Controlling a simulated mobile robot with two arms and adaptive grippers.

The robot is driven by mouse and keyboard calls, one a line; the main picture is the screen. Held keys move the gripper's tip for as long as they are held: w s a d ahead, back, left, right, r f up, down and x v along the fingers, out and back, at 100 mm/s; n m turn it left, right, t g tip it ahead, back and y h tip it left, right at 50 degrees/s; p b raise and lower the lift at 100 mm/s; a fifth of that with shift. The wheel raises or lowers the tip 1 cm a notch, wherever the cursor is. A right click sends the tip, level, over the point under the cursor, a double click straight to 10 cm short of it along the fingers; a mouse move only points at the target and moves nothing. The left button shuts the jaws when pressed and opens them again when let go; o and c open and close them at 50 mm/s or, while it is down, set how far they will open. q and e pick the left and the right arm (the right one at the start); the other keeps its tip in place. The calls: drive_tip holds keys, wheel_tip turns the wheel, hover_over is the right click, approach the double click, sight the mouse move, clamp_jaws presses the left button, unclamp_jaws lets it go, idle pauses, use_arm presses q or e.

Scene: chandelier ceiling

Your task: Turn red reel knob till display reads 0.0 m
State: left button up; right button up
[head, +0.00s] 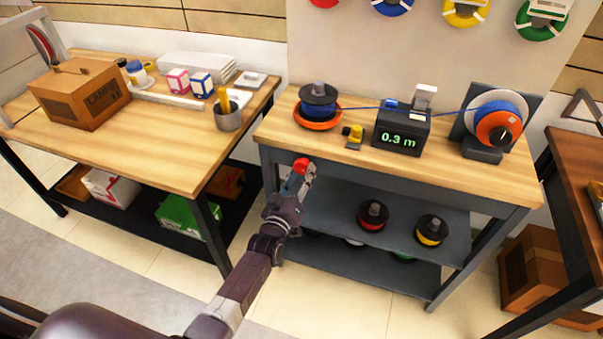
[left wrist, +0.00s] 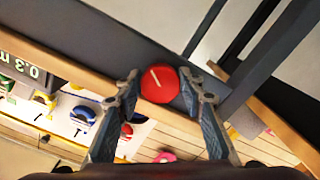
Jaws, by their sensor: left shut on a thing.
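The black meter (head: 402,132) on the bench has a green display reading 0.3 m. The display also shows upside down in the left wrist view (left wrist: 22,68). A red round knob with a pale pointer line (left wrist: 160,85) sits between the fingers of my left gripper (left wrist: 160,88). In the head view my left gripper (head: 301,176) is at the bench's front left, shut on this red knob. How the knob is mounted is hidden. A blue line runs from the blue spool (head: 318,103) through the meter to the orange-faced reel (head: 499,130). My right gripper is out of view.
A yellow and black tool (head: 353,135) lies near the bench's front edge. Red (head: 373,215) and yellow (head: 432,230) spools stand on the lower shelf. A packing table with a cardboard box (head: 80,93) is on the left. Floor shows between the tables.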

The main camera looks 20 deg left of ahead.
use_arm(q)
drive_tip(key=shift+f+m, duration=0.1)
drive_tip(key=shift+m, duration=0.4)
drive_tip(key=o, duration=1.1)
drive_tip(key=s, duration=1.2)
drive_tip(key=shift+a, duration=0.2)
